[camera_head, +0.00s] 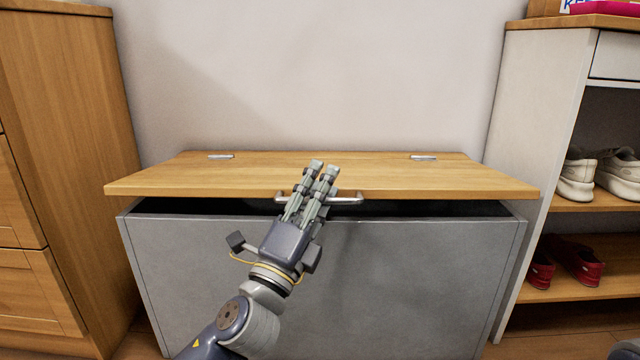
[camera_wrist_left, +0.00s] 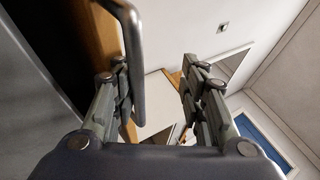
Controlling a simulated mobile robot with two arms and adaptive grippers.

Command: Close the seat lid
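The seat lid (camera_head: 230,178) is a wooden board hinged at the back of a grey bench box (camera_head: 180,270). It is tilted slightly up, with a dark gap under its front edge. A metal bar handle (camera_head: 348,200) sits on the front edge. My left gripper (camera_head: 324,168) reaches over the handle from the front, hiding its middle. In the left wrist view its two fingers (camera_wrist_left: 155,65) stand apart, with the handle (camera_wrist_left: 137,70) close beside the left finger and nothing gripped. Whether finger and handle touch, I cannot tell.
A wooden cabinet (camera_head: 60,150) stands close on the left. A shoe rack (camera_head: 530,120) with white shoes (camera_head: 615,175) and red shoes (camera_head: 580,265) stands on the right. The wall (camera_head: 310,80) is behind the bench. The lid top is clear of objects.

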